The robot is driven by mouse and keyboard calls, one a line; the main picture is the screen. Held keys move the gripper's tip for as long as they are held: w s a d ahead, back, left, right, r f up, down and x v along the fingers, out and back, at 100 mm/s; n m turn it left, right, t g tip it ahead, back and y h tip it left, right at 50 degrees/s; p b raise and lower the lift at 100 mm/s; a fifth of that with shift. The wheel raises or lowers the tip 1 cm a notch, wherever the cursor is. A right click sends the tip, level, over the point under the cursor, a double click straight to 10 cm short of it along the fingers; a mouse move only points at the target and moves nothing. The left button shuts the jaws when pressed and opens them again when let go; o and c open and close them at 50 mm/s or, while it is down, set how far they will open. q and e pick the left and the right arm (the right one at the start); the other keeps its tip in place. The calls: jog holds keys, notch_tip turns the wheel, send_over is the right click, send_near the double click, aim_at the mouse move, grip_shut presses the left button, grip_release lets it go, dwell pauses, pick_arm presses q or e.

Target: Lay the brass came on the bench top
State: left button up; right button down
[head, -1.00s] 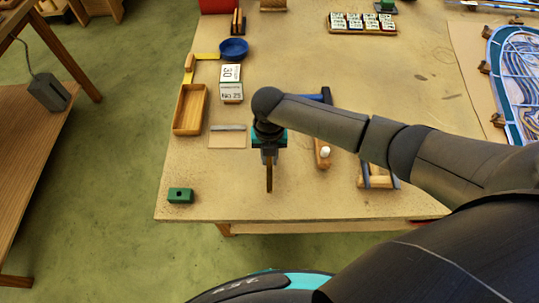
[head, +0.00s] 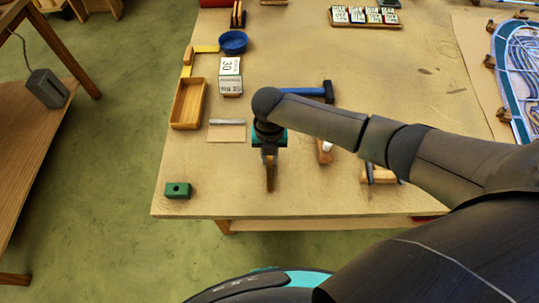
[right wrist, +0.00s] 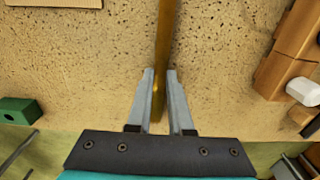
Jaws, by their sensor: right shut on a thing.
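The brass came (head: 270,178) is a thin gold-brown strip at the front of the bench top (head: 220,202). In the right wrist view the came (right wrist: 164,40) runs from the top edge down between the fingers. My right gripper (right wrist: 160,78) is shut on it, one finger on each side. In the head view my right gripper (head: 269,156) is over the front part of the bench, and the wrist hides the came's upper part. I cannot tell whether the came touches the bench top. My left gripper is not in view.
A green block (head: 178,190) sits at the front left corner. A wooden tray (head: 187,103) and a tan card (head: 227,133) lie left of the gripper. Bare bench surrounds the came.

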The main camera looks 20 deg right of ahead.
jog(key=shift+f, duration=0.2)
jog(key=c, duration=0.7)
grip_release()
jog(key=shift+c, duration=0.2)
jog(key=o, duration=0.7)
jog(key=shift+o, duration=0.2)
jog(key=shift+r, duration=0.15)
jog(key=shift+r+p, duration=3.4)
jog(key=shift+p, duration=0.15)
jog(key=shift+f, duration=0.1)
